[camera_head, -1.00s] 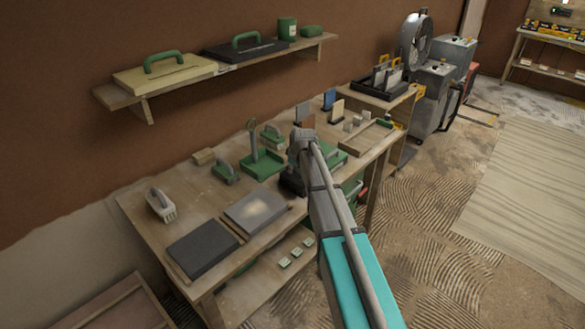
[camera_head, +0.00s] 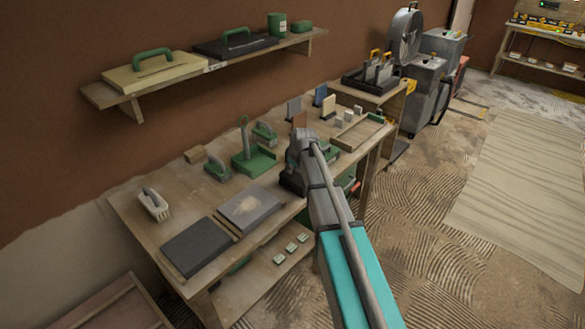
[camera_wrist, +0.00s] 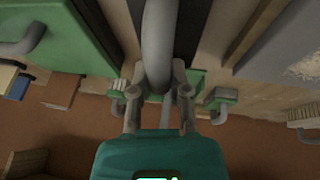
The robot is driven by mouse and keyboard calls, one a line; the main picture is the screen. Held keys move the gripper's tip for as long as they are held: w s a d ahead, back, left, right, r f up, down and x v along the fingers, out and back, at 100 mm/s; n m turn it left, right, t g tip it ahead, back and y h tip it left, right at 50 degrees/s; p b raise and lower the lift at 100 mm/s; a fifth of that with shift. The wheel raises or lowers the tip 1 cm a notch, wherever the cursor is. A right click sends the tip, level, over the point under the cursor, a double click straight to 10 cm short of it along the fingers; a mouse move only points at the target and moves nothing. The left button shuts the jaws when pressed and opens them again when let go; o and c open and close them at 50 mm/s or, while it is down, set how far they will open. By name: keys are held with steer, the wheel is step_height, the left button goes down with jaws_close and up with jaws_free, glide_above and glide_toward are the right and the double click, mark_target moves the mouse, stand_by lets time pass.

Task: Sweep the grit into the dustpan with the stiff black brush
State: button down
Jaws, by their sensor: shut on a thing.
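My gripper (camera_wrist: 160,92) is shut on a thick grey handle (camera_wrist: 158,45). A dark block, which I take as the black brush (camera_head: 291,184), shows beneath my gripper over the bench; its bristles are hidden. The grit (camera_head: 252,208) is a pale patch on a grey board (camera_head: 234,220), left of and nearer than the brush. It also shows as speckles at the right of the wrist view (camera_wrist: 306,64). The green dustpan (camera_head: 256,162), with an upright handle, sits on the bench behind the board, left of my gripper.
Small green-handled tools (camera_head: 217,172) flank the dustpan. A pale brush (camera_head: 154,204) and a dark slab (camera_head: 198,247) lie on the left of the bench (camera_head: 135,220). A wall shelf (camera_head: 105,95) holds floats. A wooden tray (camera_head: 358,135) is on the right.

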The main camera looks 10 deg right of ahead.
steer(key=shift+r, duration=0.15)
step_height(320, 180, up, 6)
steer(key=p, duration=0.6)
stand_by(0.4)
steer(key=shift+r+p, duration=1.4)
steer(key=shift+p, duration=0.1)
steer(key=shift+a, duration=0.1)
